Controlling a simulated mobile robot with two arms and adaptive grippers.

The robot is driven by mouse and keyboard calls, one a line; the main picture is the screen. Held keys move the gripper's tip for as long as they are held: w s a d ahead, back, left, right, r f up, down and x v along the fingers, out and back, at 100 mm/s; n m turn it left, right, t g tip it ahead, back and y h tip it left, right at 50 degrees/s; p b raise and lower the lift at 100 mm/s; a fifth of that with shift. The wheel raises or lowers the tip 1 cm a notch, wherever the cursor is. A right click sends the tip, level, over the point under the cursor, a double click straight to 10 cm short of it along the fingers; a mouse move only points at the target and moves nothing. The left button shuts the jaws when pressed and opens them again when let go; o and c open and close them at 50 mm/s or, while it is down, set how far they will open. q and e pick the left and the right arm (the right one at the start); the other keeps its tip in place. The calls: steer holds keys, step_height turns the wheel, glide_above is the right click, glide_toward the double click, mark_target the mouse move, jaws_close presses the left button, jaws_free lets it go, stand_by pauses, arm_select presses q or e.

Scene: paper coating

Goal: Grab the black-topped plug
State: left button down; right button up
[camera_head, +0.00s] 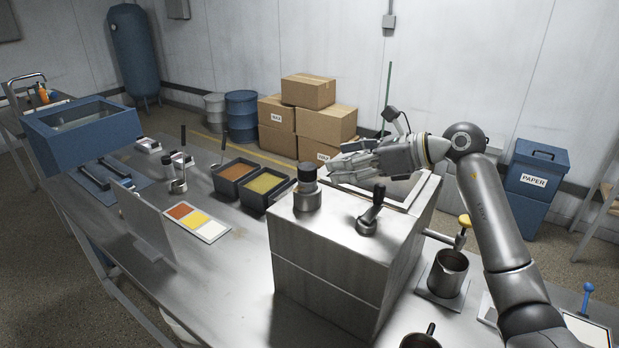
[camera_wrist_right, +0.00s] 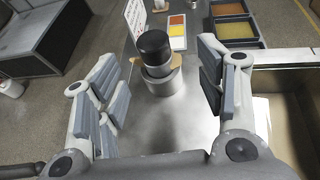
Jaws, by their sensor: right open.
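The black-topped plug (camera_head: 307,188) stands upright on the metal box (camera_head: 350,235); it is a short metal cylinder with a dark cap. My right gripper (camera_head: 340,167) reaches in from the right above the box, just right of the plug and close to it. In the right wrist view the plug (camera_wrist_right: 157,60) shows between the two sets of open fingers (camera_wrist_right: 160,90), ahead of the palm. I see a gap on both sides, and the gripper holds nothing. My left gripper is not in view.
A black-handled lever (camera_head: 371,212) stands on the box right of the plug. Two dark trays (camera_head: 250,182) with brown and yellow contents lie behind left. An upright metal plate (camera_head: 143,222) is at the left. A metal cup (camera_head: 448,273) stands right of the box.

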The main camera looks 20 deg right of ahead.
mark_target(311, 167)
steer(key=a, duration=0.1)
steer(key=w+a+p, duration=0.1)
steer(key=a, duration=0.1)
steer(key=shift+a+f, duration=0.2)
steer(key=shift+w+a+f, duration=0.15)
steer(key=shift+w+f+p, duration=0.15)
steer(key=shift+w+p, duration=0.1)
steer(key=shift+p, duration=0.1)
steer(key=p+x, duration=0.3)
steer(key=x, duration=0.1)
steer(key=shift+w+a+f, duration=0.1)
steer(key=shift+w+f, duration=0.05)
steer(key=shift+w, duration=0.1)
steer(key=shift+w+a+f, duration=0.1)
steer(key=shift+w+f, duration=0.05)
steer(key=shift+f, duration=0.05)
steer(key=shift+c, duration=0.6)
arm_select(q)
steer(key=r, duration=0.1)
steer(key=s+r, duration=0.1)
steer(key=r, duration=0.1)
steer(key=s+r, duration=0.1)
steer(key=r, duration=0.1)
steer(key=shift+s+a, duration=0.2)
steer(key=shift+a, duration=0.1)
arm_select(e)
steer(key=c, duration=1)
steer(key=shift+r, duration=0.1)
